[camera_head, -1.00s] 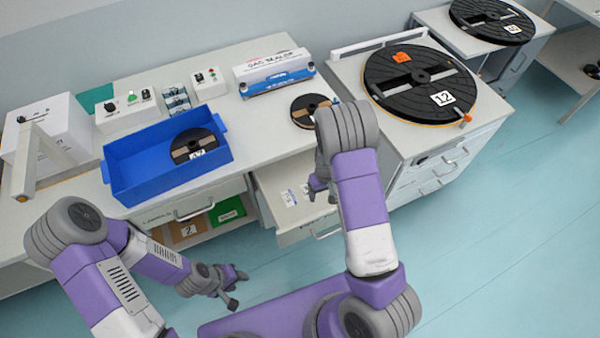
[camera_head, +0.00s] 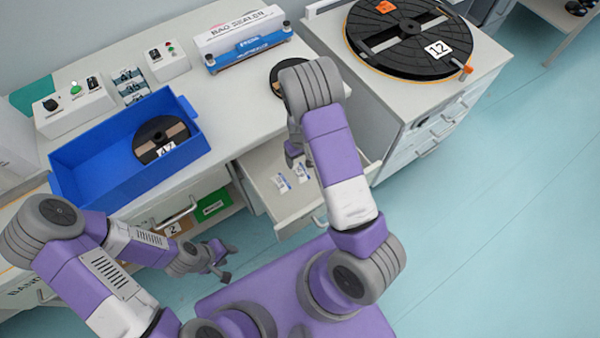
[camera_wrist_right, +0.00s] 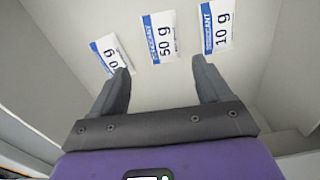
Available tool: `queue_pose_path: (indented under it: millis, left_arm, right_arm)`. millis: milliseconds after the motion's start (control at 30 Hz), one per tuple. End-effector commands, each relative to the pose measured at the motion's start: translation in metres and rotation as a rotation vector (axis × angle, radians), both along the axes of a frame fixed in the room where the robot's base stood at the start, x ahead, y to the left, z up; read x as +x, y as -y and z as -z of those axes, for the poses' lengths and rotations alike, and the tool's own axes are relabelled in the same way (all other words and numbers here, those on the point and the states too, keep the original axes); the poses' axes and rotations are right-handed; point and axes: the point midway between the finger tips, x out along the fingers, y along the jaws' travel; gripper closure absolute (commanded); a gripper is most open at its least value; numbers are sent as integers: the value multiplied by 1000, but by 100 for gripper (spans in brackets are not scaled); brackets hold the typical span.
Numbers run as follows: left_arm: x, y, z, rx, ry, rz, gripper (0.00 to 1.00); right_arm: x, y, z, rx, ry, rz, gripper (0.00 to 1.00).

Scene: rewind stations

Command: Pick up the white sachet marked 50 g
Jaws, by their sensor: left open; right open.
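The white sachet marked 50 g (camera_wrist_right: 160,37) lies in an open drawer (camera_head: 268,190), between two other sachets in the right wrist view. It has a blue band on its left edge. My right gripper (camera_wrist_right: 163,80) is open and empty, with the 50 g sachet ahead of it, between the lines of its fingers and not touched. In the head view the gripper (camera_head: 294,150) hangs over the drawer, partly hidden by my arm. My left gripper (camera_head: 222,262) is open and empty in front of the cabinet, away from the drawer.
A sachet marked 10 g (camera_wrist_right: 215,24) lies to the right, and a tilted, partly hidden sachet (camera_wrist_right: 108,50) lies to the left. A blue bin (camera_head: 80,158) with a reel (camera_head: 150,142) and a bag sealer (camera_head: 240,40) stand on the counter. Drawer walls surround the sachets.

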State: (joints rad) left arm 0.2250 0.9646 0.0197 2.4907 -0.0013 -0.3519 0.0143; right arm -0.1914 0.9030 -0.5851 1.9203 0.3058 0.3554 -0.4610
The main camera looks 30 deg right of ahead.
Motion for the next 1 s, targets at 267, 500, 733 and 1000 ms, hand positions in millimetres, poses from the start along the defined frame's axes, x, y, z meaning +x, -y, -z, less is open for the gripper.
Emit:
queue_pose_path:
  millis: [267,500,733,1000]
  left_arm:
    - [0,0,9,0,0,0,57]
    - [0,0,20,0,0,0,57]
    - [0,0,19,0,0,0,57]
    - [0,0,19,0,0,0,57]
  right_arm:
    - [0,-3,29,0,-3,-2,23]
    - [2,-5,63,0,-2,0,23]
    - [2,-6,63,0,0,-2,23]
    - [2,-5,63,0,0,-1,63]
